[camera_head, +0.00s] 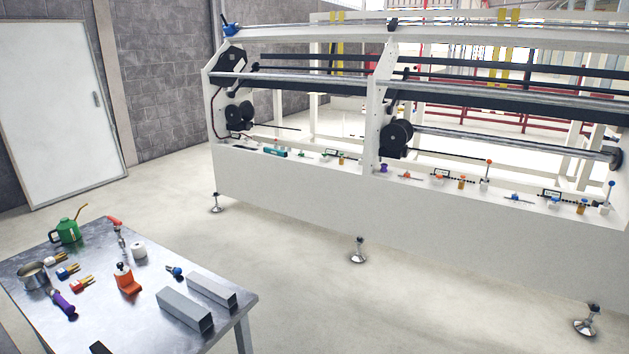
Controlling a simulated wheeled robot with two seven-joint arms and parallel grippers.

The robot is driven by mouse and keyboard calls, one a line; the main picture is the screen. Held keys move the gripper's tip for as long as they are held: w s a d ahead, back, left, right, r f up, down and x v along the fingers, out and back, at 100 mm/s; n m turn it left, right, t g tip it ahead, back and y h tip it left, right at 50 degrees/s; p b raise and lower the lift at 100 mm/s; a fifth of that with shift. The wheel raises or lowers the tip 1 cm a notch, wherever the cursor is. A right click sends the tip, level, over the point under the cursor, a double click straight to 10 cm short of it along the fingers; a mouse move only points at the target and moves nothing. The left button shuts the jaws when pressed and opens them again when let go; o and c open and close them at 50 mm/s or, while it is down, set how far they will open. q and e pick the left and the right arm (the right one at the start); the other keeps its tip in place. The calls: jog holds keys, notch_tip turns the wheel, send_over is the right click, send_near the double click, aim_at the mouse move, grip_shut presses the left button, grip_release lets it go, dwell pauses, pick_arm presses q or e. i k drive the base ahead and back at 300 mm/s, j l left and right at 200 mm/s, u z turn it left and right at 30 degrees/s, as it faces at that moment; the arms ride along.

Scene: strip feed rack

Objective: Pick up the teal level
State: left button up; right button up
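A long teal object that looks like the level (274,152) lies on the ledge of the white machine, near its left end. It is small and far off, so its details cannot be made out. Neither of my grippers shows in the view, and nothing is seen touching the teal object.
The white strip rack (290,189) stands on several feet across open floor, with small tools along its ledge.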

aim_at(271, 151)
jog(key=i+l+z, duration=0.15)
jog(key=i+z, duration=0.35)
jog(key=i, duration=0.35)
jog(key=i+j+z, duration=0.2)
jog(key=i+z, duration=0.25)
jog(key=i, duration=0.4)
jog(key=i+u, duration=0.3)
jog(key=i, duration=0.25)
jog(key=i+u, duration=0.35)
jog(key=i, duration=0.2)
jog(key=i+l+u, duration=0.3)
jog(key=i, duration=0.2)
jog(key=i+j+u, duration=0.2)
jog(key=i+j, duration=0.15)
jog(key=i+j+u, duration=0.15)
jog(key=i, duration=0.35)
jog(key=i+j+u, duration=0.2)
jog(key=i, duration=0.3)
jog(key=i+j+z, duration=0.1)
jog(key=i+j, duration=0.25)
jog(key=j, duration=0.1)
